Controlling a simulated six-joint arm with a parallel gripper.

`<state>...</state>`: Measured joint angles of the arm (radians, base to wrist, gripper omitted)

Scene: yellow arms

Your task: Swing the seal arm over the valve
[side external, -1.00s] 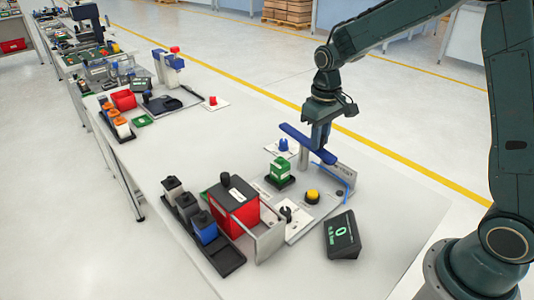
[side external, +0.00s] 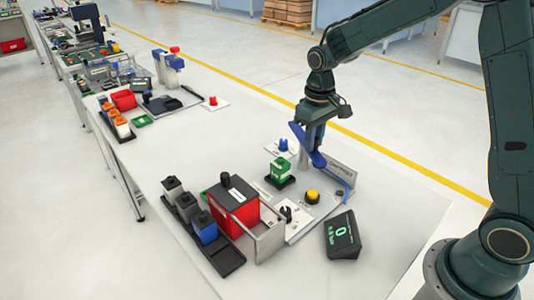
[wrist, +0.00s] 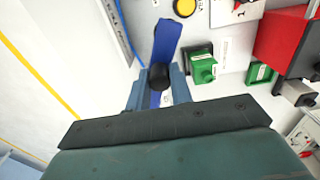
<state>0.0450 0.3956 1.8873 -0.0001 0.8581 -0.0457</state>
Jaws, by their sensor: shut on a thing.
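The blue seal arm (side external: 298,135) is a flat bar set above the grey fixture plate. In the wrist view the bar (wrist: 167,38) runs between my fingers, with a round black knob (wrist: 160,74) on it. My gripper (side external: 313,150) is over the bar, pointing down, and its fingers (wrist: 158,90) are shut on the knob. A green block (side external: 280,171) with a white top stands in a black holder beside the bar; it may be the valve. In the wrist view the green block (wrist: 202,68) is right of the bar, apart from it. The bar's pivot is not clear.
A yellow button (side external: 312,197), a blue knob (side external: 283,146) and an upright grey plate (side external: 340,172) are close by. A red box (side external: 233,203) and a black tray (side external: 228,263) stand front left. A display (side external: 343,236) is front right. The table's right side is clear.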

